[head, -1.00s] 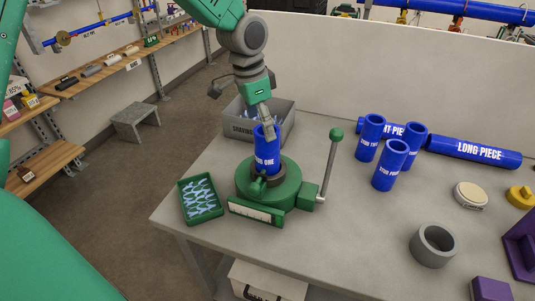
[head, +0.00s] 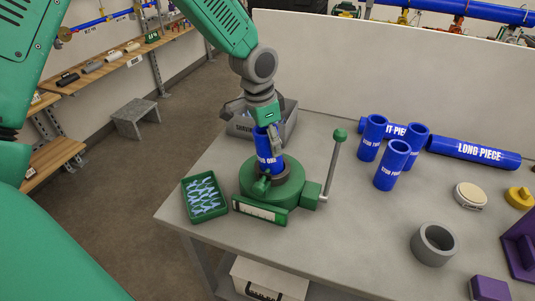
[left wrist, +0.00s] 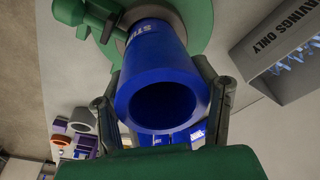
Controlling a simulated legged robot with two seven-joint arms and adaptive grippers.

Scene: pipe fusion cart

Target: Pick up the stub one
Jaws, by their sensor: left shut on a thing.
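Stub one (head: 268,152) is a short blue pipe standing upright in the round green clamp (head: 272,187) on the table. In the left wrist view its open top end (left wrist: 166,106) faces the camera. My left gripper (head: 268,128) is above the clamp with its fingers around the upper part of stub one, one on each side. In the left wrist view the gripper (left wrist: 165,100) is shut on the pipe. The lower end of stub one is hidden in the clamp. My right gripper is not in view.
A grey shavings bin (head: 288,128) stands just behind the clamp. A green tray of shavings (head: 204,196) is left of it. The clamp's lever (head: 333,165) rises on the right. Other blue stubs (head: 391,167) and a long piece (head: 473,153) are farther right, with a grey ring (head: 434,244) in front.

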